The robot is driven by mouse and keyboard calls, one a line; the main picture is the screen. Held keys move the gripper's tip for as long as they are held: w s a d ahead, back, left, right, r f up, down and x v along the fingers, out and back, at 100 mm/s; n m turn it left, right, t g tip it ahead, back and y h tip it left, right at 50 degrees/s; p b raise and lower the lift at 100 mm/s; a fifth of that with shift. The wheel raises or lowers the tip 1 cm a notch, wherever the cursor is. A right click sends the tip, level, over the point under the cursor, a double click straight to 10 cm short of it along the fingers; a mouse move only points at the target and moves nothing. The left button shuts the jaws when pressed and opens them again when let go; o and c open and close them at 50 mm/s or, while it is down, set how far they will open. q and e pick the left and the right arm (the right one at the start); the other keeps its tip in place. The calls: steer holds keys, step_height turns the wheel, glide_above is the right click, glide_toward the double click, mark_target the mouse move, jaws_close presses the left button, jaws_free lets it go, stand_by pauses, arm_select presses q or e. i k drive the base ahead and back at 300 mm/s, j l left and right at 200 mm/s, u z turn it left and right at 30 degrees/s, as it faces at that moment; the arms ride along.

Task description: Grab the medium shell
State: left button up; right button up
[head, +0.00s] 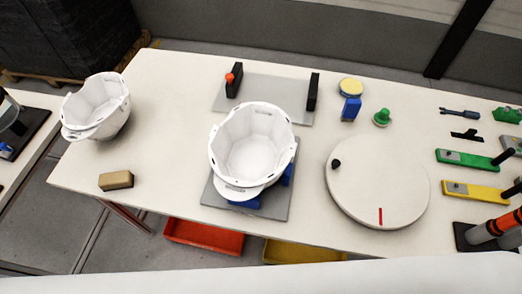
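Two white helmet shells lie open side up. One shell (100,100) stands at the left end of the table, with its brim to the lower left. The other shell (252,148) looks larger and sits near the middle, on blue supports (287,175) on a grey plate (215,192). No label tells which is the medium shell. Neither of my grippers shows in this view, and neither shell is held by anything visible.
The white table (175,80) also bears a tan block (116,180), a grey fixture plate (270,88) with black uprights, a round turntable (377,185), and green and yellow fixtures (470,190) at right. Red (203,237) and yellow (303,252) bins sit below the front edge.

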mark_target(249, 152)
steer(key=z, duration=0.65)
steer(key=k+j+z, duration=0.15)
steer(key=k+z, duration=0.3)
steer(key=k+j+z, duration=0.1)
steer(key=k+z, duration=0.15)
steer(key=z, duration=0.2)
